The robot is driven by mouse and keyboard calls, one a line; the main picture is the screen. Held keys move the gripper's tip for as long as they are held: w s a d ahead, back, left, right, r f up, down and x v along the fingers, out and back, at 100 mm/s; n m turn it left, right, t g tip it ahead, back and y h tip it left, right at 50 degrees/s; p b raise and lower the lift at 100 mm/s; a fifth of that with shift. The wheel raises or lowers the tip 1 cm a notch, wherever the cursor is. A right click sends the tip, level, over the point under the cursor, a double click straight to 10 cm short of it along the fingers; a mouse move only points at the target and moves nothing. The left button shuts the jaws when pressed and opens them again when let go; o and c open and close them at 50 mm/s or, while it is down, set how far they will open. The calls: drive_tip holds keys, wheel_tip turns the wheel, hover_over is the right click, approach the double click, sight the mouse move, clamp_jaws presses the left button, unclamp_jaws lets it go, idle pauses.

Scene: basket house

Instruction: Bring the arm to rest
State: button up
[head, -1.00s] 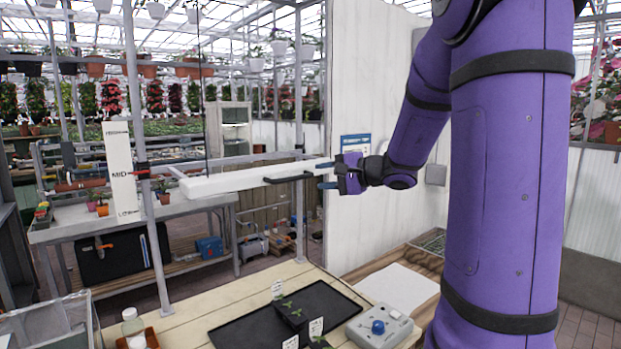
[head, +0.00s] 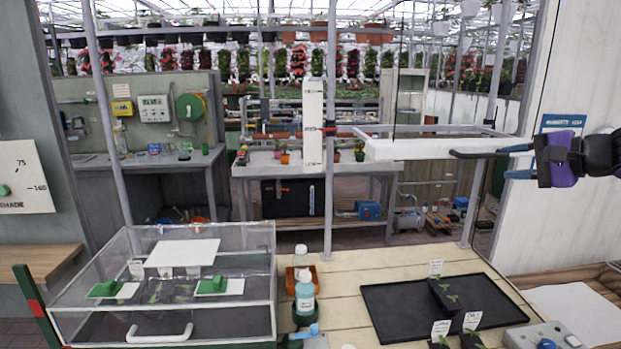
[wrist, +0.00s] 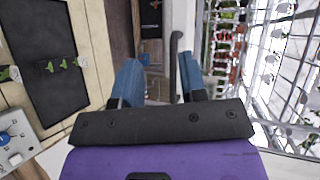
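My gripper (head: 517,162) is at the right of the head view, raised in front of the white wall. Its two blue fingers are apart. In the wrist view the gripper (wrist: 160,78) shows a clear gap between the fingers. A black handle (head: 478,154) on a long white panel (head: 420,149) lies just left of the fingertips. The handle also shows in the wrist view (wrist: 174,62), closer to the right finger; I cannot tell whether it touches. Nothing is seen gripped. Most of my arm is outside the head view.
A wooden bench below holds a black tray (head: 400,312) with small plants, a control box (head: 540,337), a bottle (head: 305,295) and a clear case (head: 250,318). Metal posts (head: 328,190) and the white wall (head: 560,90) stand near the arm.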

drive_tip(key=s+a+n+g, duration=0.4)
drive_tip(key=s+a, duration=0.2)
drive_tip(key=a, duration=0.2)
drive_tip(key=s+a+f+n+g+h, duration=0.1)
drive_tip(key=s+a+n+h, duration=0.1)
drive_tip(key=s, duration=0.6)
drive_tip(key=s+a+f+n+g+h, duration=0.1)
drive_tip(key=s+a+f+n+h, duration=0.1)
drive_tip(key=s+n+h, duration=0.3)
drive_tip(key=s+a+h, duration=0.1)
drive_tip(key=s, duration=0.2)
drive_tip(key=shift+s+n, duration=0.25)
drive_tip(key=shift+n, duration=0.05)
